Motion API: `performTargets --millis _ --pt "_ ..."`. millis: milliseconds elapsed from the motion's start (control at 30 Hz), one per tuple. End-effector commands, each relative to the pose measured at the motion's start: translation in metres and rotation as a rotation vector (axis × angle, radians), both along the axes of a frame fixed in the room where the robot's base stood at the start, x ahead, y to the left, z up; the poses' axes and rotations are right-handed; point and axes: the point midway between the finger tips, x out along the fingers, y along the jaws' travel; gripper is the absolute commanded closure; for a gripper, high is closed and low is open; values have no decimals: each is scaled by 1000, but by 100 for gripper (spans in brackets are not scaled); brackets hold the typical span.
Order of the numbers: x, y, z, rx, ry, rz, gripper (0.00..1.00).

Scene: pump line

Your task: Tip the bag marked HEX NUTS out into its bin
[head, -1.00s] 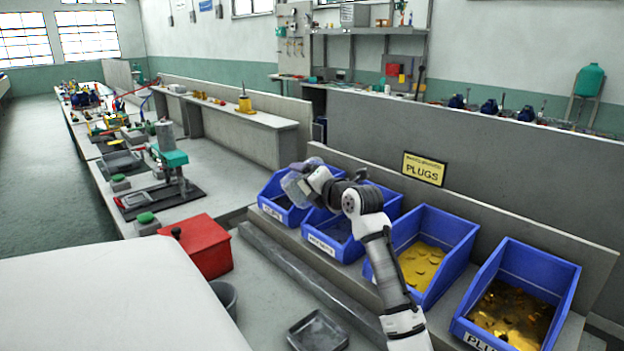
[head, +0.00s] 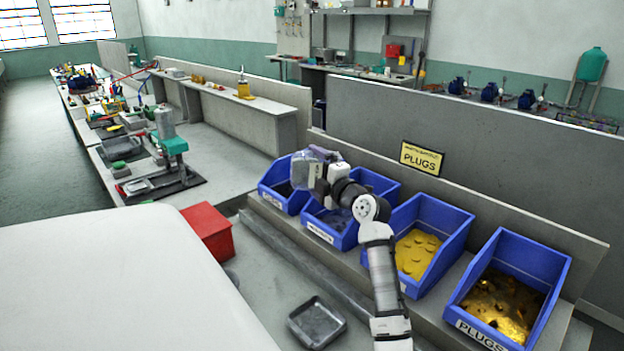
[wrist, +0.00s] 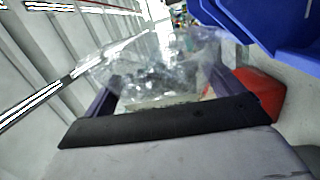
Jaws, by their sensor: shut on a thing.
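My gripper (head: 320,173) is shut on a clear plastic bag (head: 302,170) and holds it above the left end of the bin row. The bag also shows in the wrist view (wrist: 165,68), crumpled between the fingers, with dark grey contents. Its marking cannot be read. In the head view the bag overlaps the leftmost blue bin (head: 268,196) and the back left of the second blue bin (head: 340,240). The second bin holds dark grey parts. The labels of these two bins are too small to read surely.
To the right stand a blue bin of yellow pieces (head: 450,252) and a bin labelled PLUGS (head: 545,262). A PLUGS sign (head: 422,159) is on the low wall behind. A red box (head: 208,230) and a grey tray (head: 317,323) are in front of the row.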

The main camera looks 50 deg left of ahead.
Motion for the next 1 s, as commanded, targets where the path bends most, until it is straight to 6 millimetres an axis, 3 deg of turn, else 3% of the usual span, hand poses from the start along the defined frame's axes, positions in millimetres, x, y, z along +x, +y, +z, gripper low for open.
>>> performTargets --millis 500,1000 --pt "21 -9 19 153 346 0 29" --pt "25 -11 24 178 404 0 29"
